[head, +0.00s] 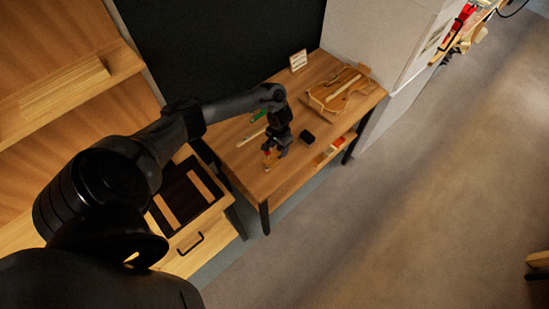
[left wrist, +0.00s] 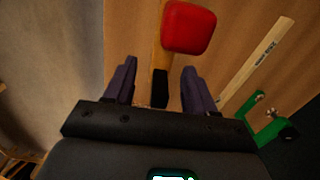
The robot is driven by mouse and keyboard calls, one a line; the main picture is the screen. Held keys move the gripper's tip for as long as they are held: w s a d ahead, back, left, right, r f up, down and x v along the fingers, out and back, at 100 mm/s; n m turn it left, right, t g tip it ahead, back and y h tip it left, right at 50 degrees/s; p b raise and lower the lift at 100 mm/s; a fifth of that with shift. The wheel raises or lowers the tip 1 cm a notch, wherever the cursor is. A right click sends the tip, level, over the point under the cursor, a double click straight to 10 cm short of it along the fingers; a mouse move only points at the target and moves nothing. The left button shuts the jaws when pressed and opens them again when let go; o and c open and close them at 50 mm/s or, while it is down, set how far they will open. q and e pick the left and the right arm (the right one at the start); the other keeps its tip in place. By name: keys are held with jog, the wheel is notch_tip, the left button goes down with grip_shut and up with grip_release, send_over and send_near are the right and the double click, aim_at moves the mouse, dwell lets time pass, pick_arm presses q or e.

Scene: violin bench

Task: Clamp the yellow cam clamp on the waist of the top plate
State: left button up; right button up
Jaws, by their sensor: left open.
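My left gripper (head: 272,151) is open above the near left part of the bench, seen in the head view. In the left wrist view its two fingers (left wrist: 160,88) stand apart. Between and beyond them is a narrow yellow-brown bar (left wrist: 160,65) with a black end and a red block (left wrist: 188,27) beside its top. I cannot tell whether this is the yellow cam clamp, or whether the fingers touch it. The violin-shaped top plate (head: 326,97) lies at the far right of the bench, away from the gripper. My right gripper is not in view.
A green clamp (left wrist: 271,123) and a pale marked wooden strip (left wrist: 258,61) lie right of the gripper in the left wrist view. In the head view, a black block (head: 307,137) sits on the bench (head: 235,160). A small card (head: 298,60) stands at the back.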

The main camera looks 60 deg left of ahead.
pick_arm(q)
jog(key=shift+f, duration=0.5)
grip_shut()
jog(key=shift+r, duration=0.1)
